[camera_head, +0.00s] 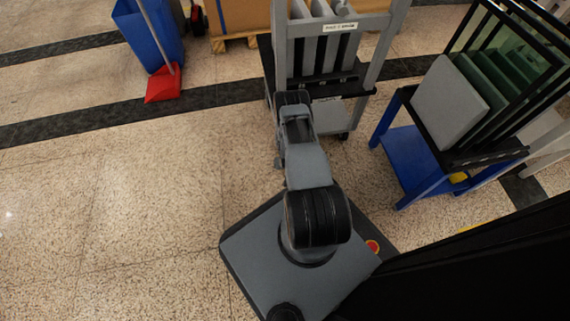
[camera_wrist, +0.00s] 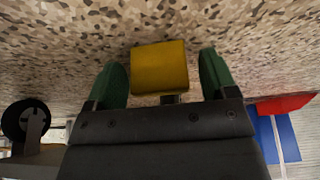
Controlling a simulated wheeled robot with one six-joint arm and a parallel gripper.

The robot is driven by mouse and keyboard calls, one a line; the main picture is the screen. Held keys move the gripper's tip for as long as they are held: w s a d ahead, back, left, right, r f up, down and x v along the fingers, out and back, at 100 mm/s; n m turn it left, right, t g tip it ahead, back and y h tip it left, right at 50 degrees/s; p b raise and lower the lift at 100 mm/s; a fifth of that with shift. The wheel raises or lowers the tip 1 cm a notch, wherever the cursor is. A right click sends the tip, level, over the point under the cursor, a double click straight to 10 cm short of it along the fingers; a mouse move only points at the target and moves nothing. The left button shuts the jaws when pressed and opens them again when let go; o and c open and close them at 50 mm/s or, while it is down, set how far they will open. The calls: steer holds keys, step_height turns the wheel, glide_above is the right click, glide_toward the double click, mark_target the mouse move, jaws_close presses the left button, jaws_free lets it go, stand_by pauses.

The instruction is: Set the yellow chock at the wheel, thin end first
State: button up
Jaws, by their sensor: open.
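The yellow chock (camera_wrist: 160,68) shows in the wrist view as a blocky yellow piece. It lies between the two green fingertips of my gripper (camera_wrist: 162,78), close to the left one and with a narrow gap at the right one. The gripper is open. Which end of the chock is thin I cannot tell. A dark wheel (camera_wrist: 18,122) on a grey bracket shows at the left of the wrist view, apart from the chock. In the head view, the grey cart (camera_head: 282,58) has a dark caster (camera_head: 343,135); my arm hides the gripper and chock there.
A blue bin (camera_head: 148,38) and red scoop (camera_head: 163,85) stand at the upper left. The speckled floor at left is clear.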

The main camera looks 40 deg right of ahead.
steer(key=shift+r, duration=0.2)
steer(key=p+v, duration=0.6)
steer(key=v, duration=0.6)
